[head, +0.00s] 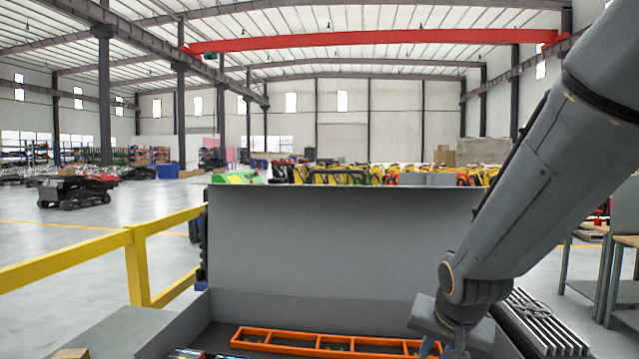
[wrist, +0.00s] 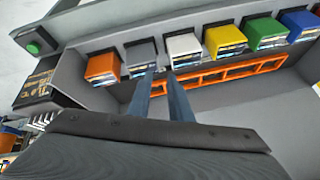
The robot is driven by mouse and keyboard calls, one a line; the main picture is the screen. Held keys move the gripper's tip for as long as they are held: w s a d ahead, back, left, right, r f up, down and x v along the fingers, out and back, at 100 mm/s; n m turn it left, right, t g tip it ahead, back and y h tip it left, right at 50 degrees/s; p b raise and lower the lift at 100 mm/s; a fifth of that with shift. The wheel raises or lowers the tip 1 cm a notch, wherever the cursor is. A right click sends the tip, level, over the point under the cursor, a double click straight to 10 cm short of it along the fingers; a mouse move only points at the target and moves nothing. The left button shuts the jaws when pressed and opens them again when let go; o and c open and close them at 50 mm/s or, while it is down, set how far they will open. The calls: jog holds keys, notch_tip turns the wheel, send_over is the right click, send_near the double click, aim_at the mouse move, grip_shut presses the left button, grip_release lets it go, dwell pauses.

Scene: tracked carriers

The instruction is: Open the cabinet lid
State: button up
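The cabinet lid (head: 340,235) looks like a wide plain grey panel standing raised at the back of the grey cabinet (head: 300,308) in the head view. The cabinet interior is exposed. My gripper (head: 436,348) is low at the right of the cabinet, in front of the panel and apart from it; its tips are partly cut off by the lower edge. In the wrist view my gripper's two blue-grey fingers (wrist: 161,75) are apart with nothing held between them. They point toward the orange rack (wrist: 215,75) and the bins inside. No handle shows clearly.
Grey (wrist: 141,54), white (wrist: 184,46), yellow (wrist: 226,40) and other coloured bins line the cabinet in the wrist view. A green button (wrist: 33,48) sits at its corner. A yellow rail (head: 135,245) stands left, a workbench (head: 600,260) right.

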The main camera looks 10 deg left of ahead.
jog(key=w+a+r+m+t+y, duration=0.1)
jog(key=w+a+r+m+t, duration=0.2)
jog(key=w+a+r, duration=0.35)
jog(key=w+a+r+m+t+y, duration=0.1)
jog(key=w+a+r+m+t, duration=0.15)
jog(key=w+r, duration=0.65)
jog(key=w+a+r+m+t+y+b, duration=0.1)
jog(key=w+a+r+m+t+y, duration=0.15)
jog(key=a+r, duration=0.4)
jog(key=w+a+r+m+t+y, duration=0.1)
jog(key=w+a+r+m+t, duration=0.15)
jog(key=r, duration=0.75)
jog(key=a+p+x, duration=0.1)
jog(key=p+x, duration=0.2)
jog(key=x, duration=0.7)
jog(key=shift+a+r+g, duration=0.15)
jog(key=shift+r+g, duration=0.2)
jog(key=shift+s+n, duration=0.15)
jog(key=shift+n, duration=0.1)
